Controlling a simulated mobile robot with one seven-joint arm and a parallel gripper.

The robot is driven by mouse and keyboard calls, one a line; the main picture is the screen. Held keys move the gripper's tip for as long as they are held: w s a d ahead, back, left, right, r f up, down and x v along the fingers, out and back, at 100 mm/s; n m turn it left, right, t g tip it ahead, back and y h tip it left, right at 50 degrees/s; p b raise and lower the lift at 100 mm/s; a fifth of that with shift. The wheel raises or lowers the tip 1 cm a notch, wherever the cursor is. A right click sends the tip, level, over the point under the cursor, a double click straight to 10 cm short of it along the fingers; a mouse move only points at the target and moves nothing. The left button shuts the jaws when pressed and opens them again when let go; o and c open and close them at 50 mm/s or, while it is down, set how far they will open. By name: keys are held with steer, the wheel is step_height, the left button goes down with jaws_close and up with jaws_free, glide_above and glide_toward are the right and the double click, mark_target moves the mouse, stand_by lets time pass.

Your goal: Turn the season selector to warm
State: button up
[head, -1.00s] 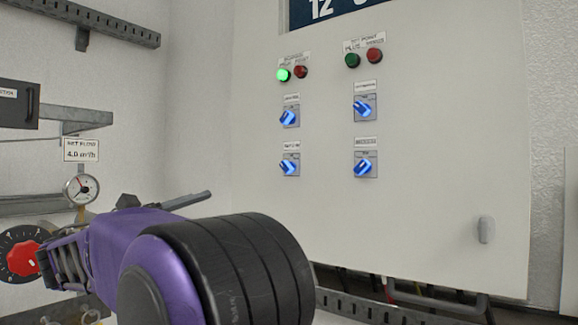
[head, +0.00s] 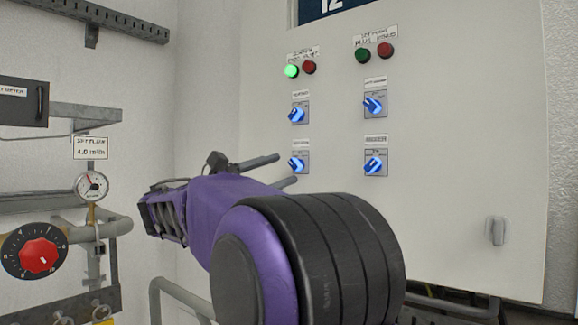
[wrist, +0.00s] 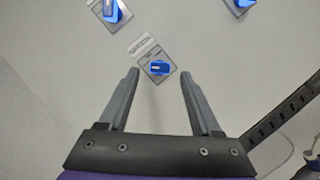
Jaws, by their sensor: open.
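Four-way rows of blue selector knobs sit on a pale panel (head: 440,200): upper left (head: 298,113), upper right (head: 374,105), lower left (head: 298,164) and lower right (head: 374,165). Their labels are too blurred to read, so I cannot tell which is the season selector. My gripper (head: 286,169) is open, its fingers pointing at the panel near the lower-left knob. In the wrist view, one blue knob (wrist: 159,68) shows between and just beyond the open fingertips (wrist: 160,73). No contact is visible.
A lit green lamp (head: 292,71) and a red lamp (head: 309,67) sit above the left knobs. A gauge (head: 91,186), a red dial (head: 39,256) and pipes stand at left. A latch (head: 495,231) is at the panel's lower right.

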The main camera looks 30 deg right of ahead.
mark_target(291, 166)
steer(key=shift+x, duration=1.7)
jaws_close()
